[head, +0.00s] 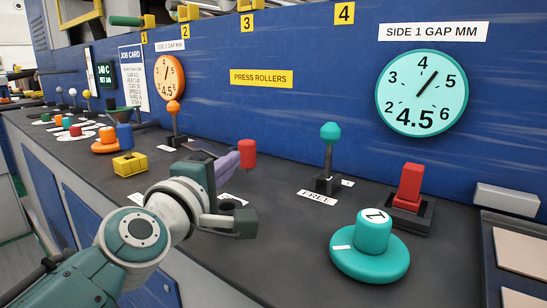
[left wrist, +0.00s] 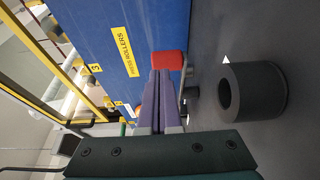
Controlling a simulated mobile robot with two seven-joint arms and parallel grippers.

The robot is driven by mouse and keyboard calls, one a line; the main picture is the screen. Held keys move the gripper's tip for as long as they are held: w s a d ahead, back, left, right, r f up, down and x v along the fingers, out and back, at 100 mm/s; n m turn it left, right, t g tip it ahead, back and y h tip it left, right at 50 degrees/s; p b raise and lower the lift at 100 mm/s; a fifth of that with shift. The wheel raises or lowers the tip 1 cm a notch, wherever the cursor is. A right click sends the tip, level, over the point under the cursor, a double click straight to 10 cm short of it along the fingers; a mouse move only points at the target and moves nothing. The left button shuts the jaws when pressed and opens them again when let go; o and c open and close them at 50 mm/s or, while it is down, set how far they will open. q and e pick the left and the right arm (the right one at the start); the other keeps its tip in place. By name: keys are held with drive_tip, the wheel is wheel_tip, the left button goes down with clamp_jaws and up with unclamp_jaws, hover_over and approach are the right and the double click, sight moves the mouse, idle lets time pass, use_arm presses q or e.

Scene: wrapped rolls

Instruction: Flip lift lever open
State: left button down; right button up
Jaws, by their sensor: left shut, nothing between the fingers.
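A red knob (head: 248,153), which looks like the end of the lift lever, stands above the dark bench. It also shows in the left wrist view (left wrist: 168,61). My left gripper (head: 230,166) has its purple fingers together and empty, with their tips right at the knob's side. In the left wrist view the fingers (left wrist: 163,84) point at the red knob; I cannot tell whether they touch it. The rest of the lever is mostly hidden behind my gripper. My right gripper is not in view.
A teal-knobbed lever (head: 330,132) stands right of my gripper by a FREE label (head: 317,197). A red block switch (head: 410,184) and teal dial (head: 371,245) are farther right. A yellow block (head: 130,164) sits left. The blue panel (head: 300,110) rises behind.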

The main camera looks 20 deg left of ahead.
use_arm(q)
drive_tip(key=s, duration=0.1)
drive_tip(key=s+d+p, duration=0.1)
drive_tip(key=s, duration=0.1)
drive_tip(key=shift+d, duration=0.2)
drive_tip(key=d, duration=0.2)
drive_tip(key=d+p, duration=0.1)
drive_tip(key=d, duration=0.1)
drive_tip(key=shift+s+r, duration=0.15)
drive_tip(key=shift+s, duration=0.2)
drive_tip(key=shift+s+d, duration=0.7)
drive_tip(key=shift+d, duration=0.1)
drive_tip(key=shift+s+d, duration=0.3)
drive_tip(key=shift+d, duration=0.15)
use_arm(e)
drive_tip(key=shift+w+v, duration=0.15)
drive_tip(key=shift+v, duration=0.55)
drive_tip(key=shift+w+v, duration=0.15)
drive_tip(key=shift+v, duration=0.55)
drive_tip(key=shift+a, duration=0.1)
